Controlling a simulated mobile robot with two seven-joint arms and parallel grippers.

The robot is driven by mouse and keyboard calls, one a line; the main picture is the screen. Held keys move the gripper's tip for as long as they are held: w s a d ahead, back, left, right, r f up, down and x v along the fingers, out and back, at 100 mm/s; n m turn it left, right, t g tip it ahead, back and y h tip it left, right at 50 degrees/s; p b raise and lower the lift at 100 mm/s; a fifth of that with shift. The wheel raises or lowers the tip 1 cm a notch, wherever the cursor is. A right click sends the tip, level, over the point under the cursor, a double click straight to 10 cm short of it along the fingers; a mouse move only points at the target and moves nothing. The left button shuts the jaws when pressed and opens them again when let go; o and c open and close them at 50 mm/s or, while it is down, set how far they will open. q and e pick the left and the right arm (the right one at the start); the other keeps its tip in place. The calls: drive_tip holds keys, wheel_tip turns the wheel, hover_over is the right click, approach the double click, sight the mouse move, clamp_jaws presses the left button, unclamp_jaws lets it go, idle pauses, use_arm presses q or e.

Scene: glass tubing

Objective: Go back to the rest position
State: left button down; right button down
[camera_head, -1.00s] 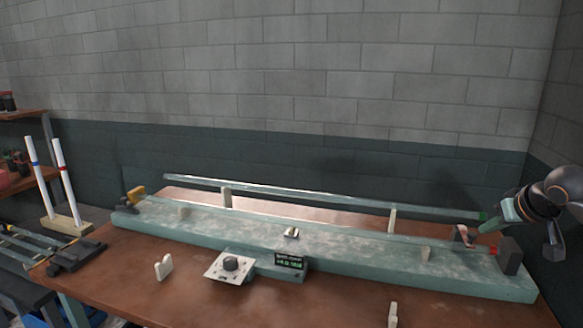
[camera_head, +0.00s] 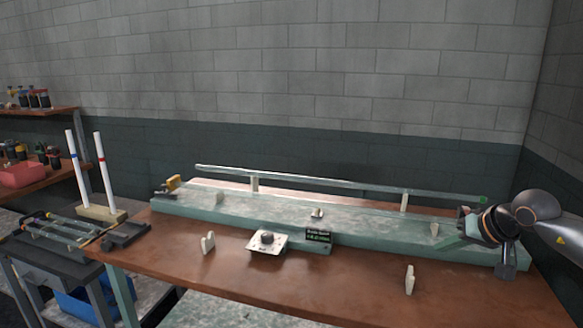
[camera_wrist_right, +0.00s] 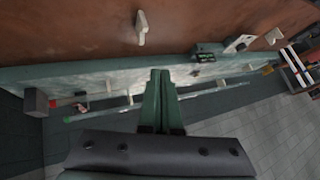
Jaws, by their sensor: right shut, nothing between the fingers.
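My right gripper (camera_wrist_right: 158,82) is shut and empty in the right wrist view, its two green fingers pressed together over the pale green bench unit (camera_wrist_right: 110,70). In the head view my right arm comes in from the right, and the gripper (camera_head: 447,247) is partly hidden near the right end of the bench unit (camera_head: 360,238). A long glass tube (camera_head: 330,182) with a green right end rests on upright supports along the back of the unit. My left gripper is not in view.
A control box with a knob (camera_head: 267,238) and a small display (camera_head: 318,236) are at the unit's front. Cream pegs (camera_head: 208,243) and (camera_head: 409,279) stand on the brown table (camera_head: 340,285). Two white rods (camera_head: 77,165) stand at left near a rack (camera_head: 65,228) and shelves.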

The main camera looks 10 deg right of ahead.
drive_tip(key=s+a+f+m+t+y, duration=0.1)
drive_tip(key=a+f+m+y, duration=0.3)
drive_tip(key=a+m, duration=0.55)
drive_tip(key=s+a+f+m+t+y+p, duration=0.15)
drive_tip(key=a+f+m+y, duration=0.25)
drive_tip(key=a+m, duration=0.5)
drive_tip(key=s+a+f+m+t+y, duration=0.1)
drive_tip(key=a+f+m+t+y, duration=0.2)
drive_tip(key=a+m, duration=0.65)
use_arm(q)
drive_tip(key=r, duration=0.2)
drive_tip(key=p, duration=0.1)
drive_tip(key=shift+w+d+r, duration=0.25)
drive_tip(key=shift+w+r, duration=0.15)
use_arm(e)
drive_tip(key=s+f+n+g+h, duration=0.2)
drive_tip(key=s+f+n+h, duration=0.2)
drive_tip(key=s+f+n, duration=0.6)
drive_tip(key=s+f+n+g+h, duration=0.2)
drive_tip(key=s+f+n+h, duration=0.3)
drive_tip(key=s+f+n, duration=0.6)
wheel_tip(320, 180, down, 2)
drive_tip(key=n, duration=1.3)
drive_tip(key=shift+s+f+h, duration=0.15)
drive_tip(key=shift+f+h, duration=0.1)
drive_tip(key=shift+h, duration=0.05)
